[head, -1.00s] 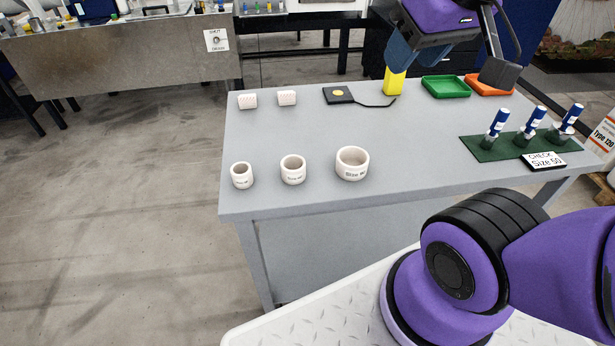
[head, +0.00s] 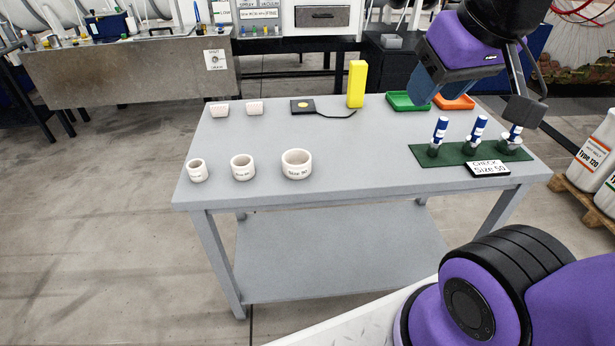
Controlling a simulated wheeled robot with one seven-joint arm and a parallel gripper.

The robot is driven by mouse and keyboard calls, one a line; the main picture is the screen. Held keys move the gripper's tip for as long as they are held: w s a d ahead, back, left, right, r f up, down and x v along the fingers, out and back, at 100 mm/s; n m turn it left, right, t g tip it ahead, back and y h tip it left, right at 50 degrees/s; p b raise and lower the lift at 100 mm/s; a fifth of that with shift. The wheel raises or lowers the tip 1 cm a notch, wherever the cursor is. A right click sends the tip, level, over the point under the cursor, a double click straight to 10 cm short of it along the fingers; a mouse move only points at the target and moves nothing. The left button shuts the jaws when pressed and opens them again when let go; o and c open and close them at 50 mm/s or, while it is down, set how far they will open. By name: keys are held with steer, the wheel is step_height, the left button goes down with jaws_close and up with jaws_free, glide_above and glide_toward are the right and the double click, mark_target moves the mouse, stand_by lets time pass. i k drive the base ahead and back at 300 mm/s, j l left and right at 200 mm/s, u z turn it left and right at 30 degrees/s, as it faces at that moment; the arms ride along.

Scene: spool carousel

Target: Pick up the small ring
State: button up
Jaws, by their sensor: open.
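Three white ring-shaped cups with dark lettering stand in a row near the table's front left edge. The small ring (head: 197,170) is the leftmost; its lettering is too small to read. A medium ring (head: 243,167) stands to its right, then a large ring (head: 297,164). My gripper (head: 477,100) is open, with nothing seen between its fingers. It is in the upper right of the head view, over the right part of the table, well away from the small ring.
The grey table (head: 345,165) has clear room around the rings. A yellow block (head: 356,84), a black pad (head: 302,106), a green tray (head: 405,107) and an orange tray (head: 455,103) stand at the back. A green base (head: 425,154) with blue-and-white upright pieces is at right.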

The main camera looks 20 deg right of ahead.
mark_target(197, 170)
steer(key=i+l+z, duration=0.2)
steer(key=l+z, duration=0.15)
steer(key=i+l+z, duration=0.3)
steer(key=l, duration=0.15)
steer(key=i+l+z, duration=0.2)
steer(key=l+z, duration=0.15)
steer(key=i+l+u, duration=0.15)
steer(key=l, duration=0.2)
steer(key=i+l+u, duration=0.2)
steer(key=l, duration=0.15)
steer(key=l+u, duration=0.15)
steer(key=l, duration=0.2)
steer(key=k+j+u, duration=0.15)
steer(key=j+u, duration=0.25)
steer(key=k+j+u, duration=0.15)
steer(key=j+u, duration=0.6)
steer(key=k+j+u, duration=0.1)
steer(key=j+u, duration=0.25)
